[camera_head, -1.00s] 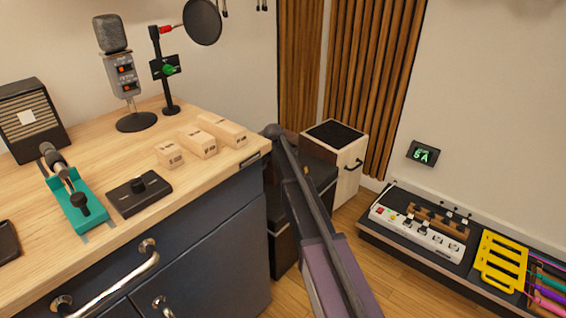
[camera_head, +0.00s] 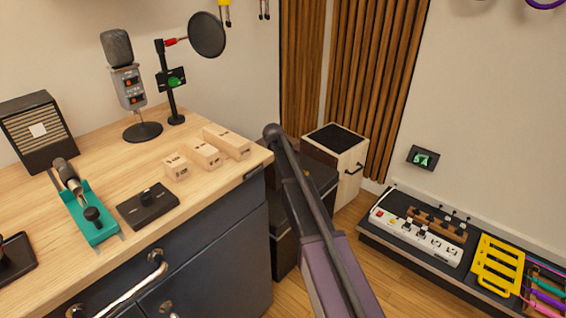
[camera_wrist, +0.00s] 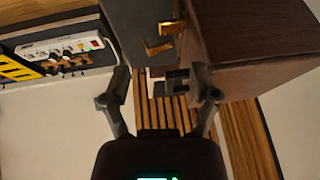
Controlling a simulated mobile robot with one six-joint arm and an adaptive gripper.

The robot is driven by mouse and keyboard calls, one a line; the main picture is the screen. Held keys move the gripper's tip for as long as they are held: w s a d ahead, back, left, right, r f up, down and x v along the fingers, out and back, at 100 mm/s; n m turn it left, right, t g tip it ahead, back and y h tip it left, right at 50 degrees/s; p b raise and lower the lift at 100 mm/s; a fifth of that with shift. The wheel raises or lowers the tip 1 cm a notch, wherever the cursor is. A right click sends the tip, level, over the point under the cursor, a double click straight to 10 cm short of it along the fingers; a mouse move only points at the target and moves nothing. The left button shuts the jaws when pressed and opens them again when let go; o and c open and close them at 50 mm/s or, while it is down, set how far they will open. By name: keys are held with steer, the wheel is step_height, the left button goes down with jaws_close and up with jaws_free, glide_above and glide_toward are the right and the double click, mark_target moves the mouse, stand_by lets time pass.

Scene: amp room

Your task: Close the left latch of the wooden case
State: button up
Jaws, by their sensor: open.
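The wooden case (camera_wrist: 255,45) fills the upper right of the wrist view, with dark brown sides. Two brass latch parts (camera_wrist: 158,48) show at its left edge, beside a grey panel. I cannot tell from this view which is the left latch or how far it is closed. My gripper (camera_wrist: 163,80) is open, its fingers apart below the brass parts. A dark bracket-like piece (camera_wrist: 177,82) shows between the fingers; contact is unclear. In the head view a brown part of the case (camera_head: 318,152) seems to show behind my arm, mostly hidden.
A cream cabinet (camera_head: 350,165) with a black top stands in the corner behind my arm. The desk (camera_head: 120,185) on the left holds a microphone (camera_head: 120,75) and wooden blocks (camera_head: 205,153). A pedalboard (camera_head: 375,233) lies on the right. Wood slats (camera_head: 370,90) line the wall.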

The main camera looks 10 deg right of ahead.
steer(key=shift+p+v, duration=2.25)
steer(key=shift+v, duration=0.4)
steer(key=shift+s+d, duration=0.1)
steer(key=shift+s, duration=0.05)
steer(key=s+d+n+g+y, duration=0.1)
steer(key=s+d+n, duration=0.15)
steer(key=s, duration=0.95)
steer(key=s+d+f+n+g+y, duration=0.1)
steer(key=s+n, duration=0.3)
steer(key=s, duration=0.8)
steer(key=s+d+n+g, duration=0.2)
steer(key=s+n, duration=0.1)
steer(key=s, duration=0.9)
step_height(320, 180, up, 23)
steer(key=p, duration=2.3)
steer(key=shift+s+f+y, duration=0.25)
steer(key=shift+s+y, duration=0.05)
steer(key=shift+s, duration=0.05)
steer(key=shift+n, duration=0.25)
steer(key=o, duration=0.3)
